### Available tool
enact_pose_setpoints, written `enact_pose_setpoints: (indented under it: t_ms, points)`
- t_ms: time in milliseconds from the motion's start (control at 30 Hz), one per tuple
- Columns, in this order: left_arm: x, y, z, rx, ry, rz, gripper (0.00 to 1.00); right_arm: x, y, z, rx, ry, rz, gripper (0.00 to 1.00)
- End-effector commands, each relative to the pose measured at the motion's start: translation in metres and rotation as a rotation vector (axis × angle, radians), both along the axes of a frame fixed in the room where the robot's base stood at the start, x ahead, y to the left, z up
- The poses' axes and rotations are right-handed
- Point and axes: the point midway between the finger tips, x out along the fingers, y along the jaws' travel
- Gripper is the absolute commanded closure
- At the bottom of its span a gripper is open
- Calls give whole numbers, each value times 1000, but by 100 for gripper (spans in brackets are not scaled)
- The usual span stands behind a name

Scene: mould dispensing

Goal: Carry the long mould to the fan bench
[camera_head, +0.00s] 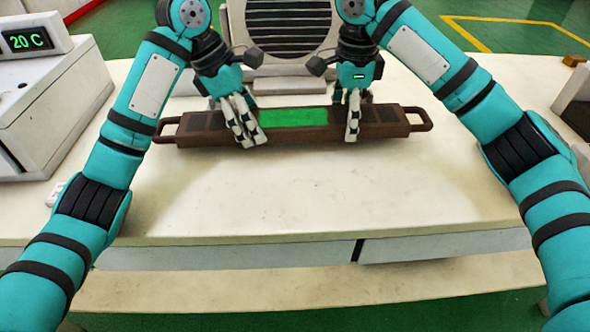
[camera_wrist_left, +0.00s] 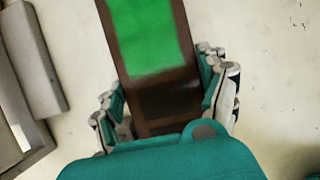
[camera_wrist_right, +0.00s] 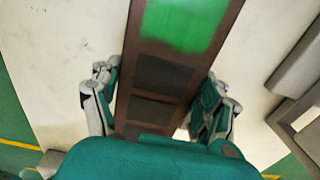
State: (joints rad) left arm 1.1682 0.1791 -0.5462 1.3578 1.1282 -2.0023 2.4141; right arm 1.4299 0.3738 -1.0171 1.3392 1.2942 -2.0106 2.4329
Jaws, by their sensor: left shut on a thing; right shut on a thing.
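The long mould (camera_head: 200,128) is a brown bar with a bright green panel in its middle and a loop handle at each end. It lies crosswise over the white bench top (camera_head: 330,195) in front of the fan; I cannot tell whether it touches the top. My left gripper (camera_head: 246,132) is shut across it just left of the green panel. My right gripper (camera_head: 353,115) is shut across it just right of the panel. In the left wrist view the mould (camera_wrist_left: 165,100) runs between the fingers, and in the right wrist view the mould (camera_wrist_right: 160,75) does too.
A grey fan unit (camera_head: 289,30) stands at the back middle, behind the mould. A box with a "20 C" display (camera_head: 28,40) stands at the left. A dark-topped item (camera_head: 577,105) lies at the right edge. The bench front is clear.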

Motion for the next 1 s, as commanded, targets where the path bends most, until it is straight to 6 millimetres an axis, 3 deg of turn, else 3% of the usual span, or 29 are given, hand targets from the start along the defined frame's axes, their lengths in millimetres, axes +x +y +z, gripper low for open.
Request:
enact_pose_setpoints:
  t_ms: [33,100,500,533,700,1000]
  points:
    - [-1,1,-8,7,5,-3,82,-2,0,-14,-2,18,-2,82]
    - [-1,1,-11,7,6,-4,82,-2,0,-16,-2,18,-1,82]
    - [-1,-1,-14,-1,6,-5,82,-2,-2,-18,-8,17,-2,82]
    - [-2,-1,-16,0,9,-5,21,-2,-2,-19,-9,20,-2,22]
    - [-2,-1,-16,2,10,-5,0,-1,-2,-19,-8,17,-5,0]
    - [-2,-2,-17,3,11,-6,0,0,-3,-17,-6,11,-9,0]
